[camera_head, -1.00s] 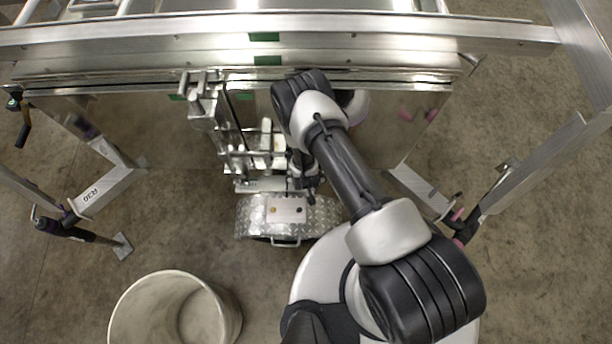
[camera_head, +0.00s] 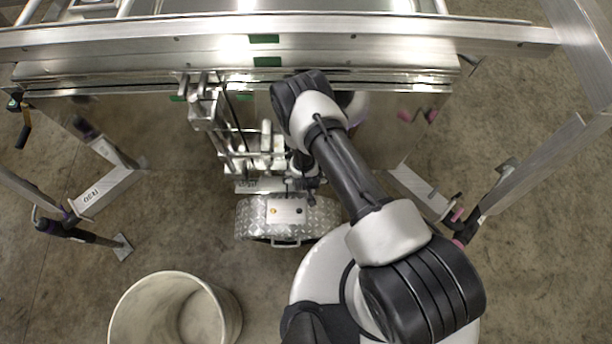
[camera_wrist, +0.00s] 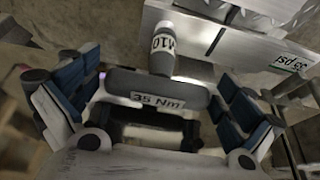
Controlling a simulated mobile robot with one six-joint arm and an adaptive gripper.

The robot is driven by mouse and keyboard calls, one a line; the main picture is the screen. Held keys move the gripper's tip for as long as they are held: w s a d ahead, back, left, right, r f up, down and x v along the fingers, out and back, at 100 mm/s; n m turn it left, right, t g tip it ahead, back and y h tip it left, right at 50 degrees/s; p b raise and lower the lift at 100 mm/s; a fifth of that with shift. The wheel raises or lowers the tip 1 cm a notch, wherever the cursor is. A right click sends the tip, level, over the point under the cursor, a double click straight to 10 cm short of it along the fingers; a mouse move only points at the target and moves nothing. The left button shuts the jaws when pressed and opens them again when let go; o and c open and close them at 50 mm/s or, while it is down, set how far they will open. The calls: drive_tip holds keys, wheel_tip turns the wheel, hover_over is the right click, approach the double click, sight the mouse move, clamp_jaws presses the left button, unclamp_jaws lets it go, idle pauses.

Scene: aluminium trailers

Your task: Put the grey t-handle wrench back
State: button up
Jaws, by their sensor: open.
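The grey T-handle wrench (camera_wrist: 157,90) is in the middle of the wrist view, its crossbar marked "35 Nm" and its stem marked "M10". The stem points up in the picture towards a metal panel; how it is supported there I cannot tell. My gripper (camera_wrist: 156,98) is open, with blue-padded fingers on either side of the crossbar and small visible gaps at its ends. In the head view my gripper (camera_head: 303,181) is beside the trailer's front fittings, partly hidden by my arm, and I cannot make out the wrench.
The metal panel (camera_wrist: 205,42) in the wrist view carries a "35 psi" label. In the head view a tread-plate box (camera_head: 322,214) stands just below my gripper. The trailer beam (camera_head: 380,40) runs across the top. A pale bin (camera_head: 125,318) is at lower left, with open floor around it.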

drive_tip(key=p+v, duration=0.3)
drive_tip(key=v, duration=0.8)
drive_tip(key=shift+s+r, duration=0.2)
drive_tip(key=shift+r, duration=0.15)
